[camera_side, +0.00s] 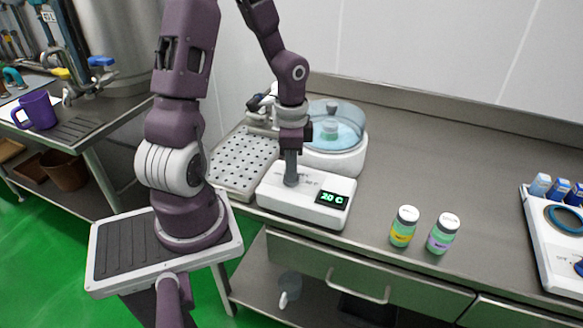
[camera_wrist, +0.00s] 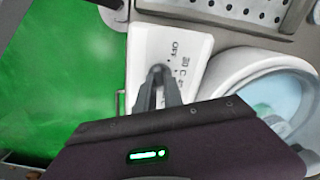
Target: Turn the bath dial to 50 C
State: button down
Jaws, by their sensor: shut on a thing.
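The bath's white control box (camera_side: 270,200) sits at the table's front edge, before the round white bath (camera_side: 340,165) with its clear lid. The box's display (camera_side: 332,199) reads 20 C in green. My gripper (camera_side: 291,182) points down onto the top of the box, left of the display. In the wrist view my gripper (camera_wrist: 160,72) is shut on the dial, which the fingertips mostly hide. Printed marks such as OFF and 20 C show beside the fingertips on the control box (camera_wrist: 150,40). The bath (camera_wrist: 235,75) also shows there at the right.
A perforated metal tray (camera_side: 240,163) lies left of the bath. Two small bottles, one with a yellow label (camera_side: 403,227) and one with a purple label (camera_side: 442,234), stand right of the box. A white tray (camera_side: 552,265) is at the far right. The table's middle back is clear.

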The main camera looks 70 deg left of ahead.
jog(key=c, duration=1.5)
grip_release()
jog(key=shift+o, duration=0.2)
notch_tip(320, 180, up, 7)
jog(key=shift+a+f, duration=0.1)
jog(key=shift+f, duration=0.05)
jog(key=shift+r, duration=0.2)
jog(key=shift+d+r, duration=0.25)
jog(key=s+d+r+n+t, duration=0.2)
jog(key=s+d+r, duration=0.2)
jog(key=d+r, duration=0.2)
jog(key=s+d+r+n+t, duration=0.2)
jog(key=s+d+r, duration=0.3)
jog(key=d, duration=0.4)
jog(key=shift+r+n+t, duration=0.3)
jog(key=shift+r+t, duration=0.5)
jog(key=shift+r, duration=0.05)
